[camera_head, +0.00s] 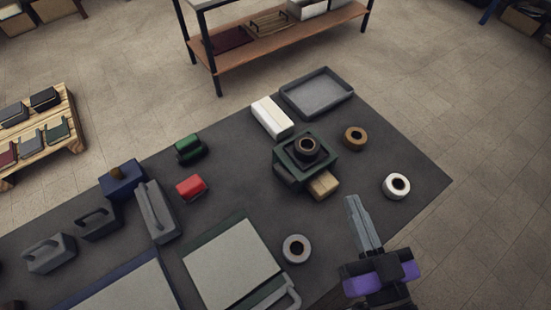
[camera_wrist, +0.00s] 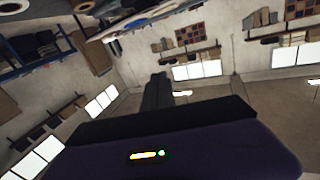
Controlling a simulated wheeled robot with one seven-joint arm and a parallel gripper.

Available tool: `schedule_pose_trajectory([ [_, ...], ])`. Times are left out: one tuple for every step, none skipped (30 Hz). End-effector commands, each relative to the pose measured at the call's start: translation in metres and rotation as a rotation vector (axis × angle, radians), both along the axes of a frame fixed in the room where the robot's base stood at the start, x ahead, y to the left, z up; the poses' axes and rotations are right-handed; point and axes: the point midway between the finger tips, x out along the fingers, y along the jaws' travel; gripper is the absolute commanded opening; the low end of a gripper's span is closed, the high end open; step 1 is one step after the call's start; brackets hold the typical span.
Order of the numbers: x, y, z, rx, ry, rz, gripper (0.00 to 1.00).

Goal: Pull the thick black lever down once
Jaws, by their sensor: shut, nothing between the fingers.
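I cannot clearly pick out a thick black lever in either view. A dark tool with a looped handle (camera_head: 97,222) lies at the left of the table, but I cannot tell whether it is a lever. A dark green boxy device (camera_head: 326,164) with a ring on top stands at the right-centre. My gripper (camera_head: 353,203) is shut and empty at the table's right front, right of the grey ring and below the white ring. Its dark fingers (camera_wrist: 157,92) also show in the wrist view, pointing towards the room's walls, with no lever at their tips.
The dark table (camera_head: 405,150) holds a grey tray (camera_head: 318,104), white ring (camera_head: 396,186), brown ring (camera_head: 355,138), grey ring (camera_head: 296,249), tan block (camera_head: 324,185), red block (camera_head: 190,187) and flat pale panel (camera_head: 225,265). A grey long-handled tool (camera_head: 158,212) lies left. A shelf (camera_head: 255,52) stands behind.

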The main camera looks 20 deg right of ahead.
Motion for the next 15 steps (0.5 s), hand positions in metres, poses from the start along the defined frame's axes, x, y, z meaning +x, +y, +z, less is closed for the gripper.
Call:
schedule_pose_trajectory([
  [0.017, 0.002, 0.007, 0.009, -0.018, -0.002, 0.0],
  [0.025, 0.003, 0.008, 0.014, -0.022, 0.0, 0.0],
  [0.037, 0.005, 0.01, 0.02, -0.028, 0.002, 0.0],
  [0.045, 0.007, 0.01, 0.024, -0.028, 0.005, 0.0],
  [0.054, 0.009, 0.012, 0.025, -0.032, 0.008, 0.0],
  [0.066, 0.011, 0.013, 0.027, -0.033, 0.013, 0.0],
  [0.075, 0.014, 0.014, 0.028, -0.031, 0.019, 0.0],
  [0.084, 0.016, 0.015, 0.028, -0.032, 0.023, 0.0],
  [0.096, 0.018, 0.017, 0.027, -0.029, 0.031, 0.0],
  [0.105, 0.021, 0.018, 0.025, -0.026, 0.039, 0.0],
  [0.114, 0.023, 0.02, 0.024, -0.024, 0.046, 0.0],
  [0.126, 0.026, 0.022, 0.018, -0.019, 0.056, 0.0],
  [0.136, 0.029, 0.023, 0.013, -0.014, 0.065, 0.0],
  [0.145, 0.032, 0.024, 0.01, -0.009, 0.075, 0.0],
  [0.157, 0.035, 0.026, 0.001, -0.002, 0.088, 0.0],
])
